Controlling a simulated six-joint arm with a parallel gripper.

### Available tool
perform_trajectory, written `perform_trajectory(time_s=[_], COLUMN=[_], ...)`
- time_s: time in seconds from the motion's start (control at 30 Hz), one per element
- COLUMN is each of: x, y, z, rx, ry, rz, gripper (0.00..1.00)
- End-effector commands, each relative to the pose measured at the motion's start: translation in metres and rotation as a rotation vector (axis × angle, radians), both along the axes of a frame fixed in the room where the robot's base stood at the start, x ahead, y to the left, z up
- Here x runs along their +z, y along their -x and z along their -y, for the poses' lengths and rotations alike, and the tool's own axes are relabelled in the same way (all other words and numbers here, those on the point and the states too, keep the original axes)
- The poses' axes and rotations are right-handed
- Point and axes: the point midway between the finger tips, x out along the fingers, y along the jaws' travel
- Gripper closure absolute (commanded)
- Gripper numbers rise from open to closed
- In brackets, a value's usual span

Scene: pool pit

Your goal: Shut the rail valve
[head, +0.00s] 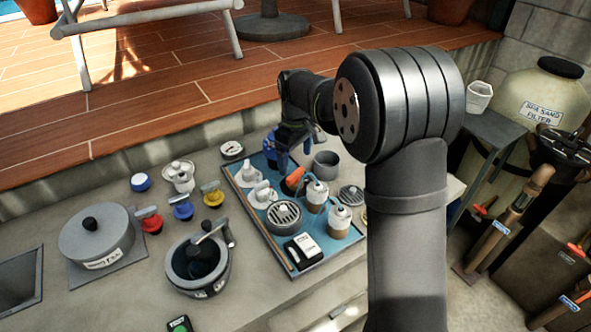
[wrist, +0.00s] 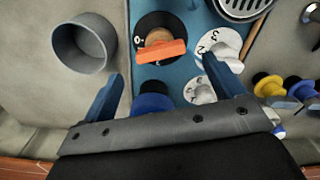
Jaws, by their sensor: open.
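No label naming the rail valve is readable, so I cannot tell which valve it is. An orange handle (wrist: 162,52) lies across a black dial with a 0 mark at its left; it also shows on the blue tray in the head view (head: 293,180). Two white knobs on numbered dials, one upper (wrist: 222,45) and one lower (wrist: 200,92), sit right of it. My gripper (wrist: 163,78) is open and empty, with blue fingers apart, just short of the orange handle. A blue knob (wrist: 152,103) shows between the fingers, partly hidden by the gripper body. In the head view my gripper (head: 288,150) is above the tray's back edge.
A grey cup (wrist: 85,42) stands close to the left finger. Red (head: 150,220), blue (head: 182,208) and yellow (head: 212,195) valves sit left of the tray (head: 235,180). Bottles (head: 316,193) and a round grate (head: 284,215) are on the tray.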

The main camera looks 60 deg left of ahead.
Motion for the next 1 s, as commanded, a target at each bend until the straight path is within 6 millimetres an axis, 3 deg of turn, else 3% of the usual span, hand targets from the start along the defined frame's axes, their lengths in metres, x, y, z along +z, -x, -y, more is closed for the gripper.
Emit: perform_trajectory(time_s=[0.1,0.3,0.67,0.9,1.0], x=[-0.023,-0.046,-0.051,-0.051,-0.051], y=[0.000,0.000,0.000,0.000,0.000], z=[0.000,0.000,0.000,0.000,0.000], rx=[0.000,0.000,0.000,0.000,-0.002], ry=[0.002,0.000,-0.002,-0.001,-0.001], rz=[0.000,-0.001,0.000,0.001,0.001], gripper=[0.13,0.13,0.13,0.56,0.57])
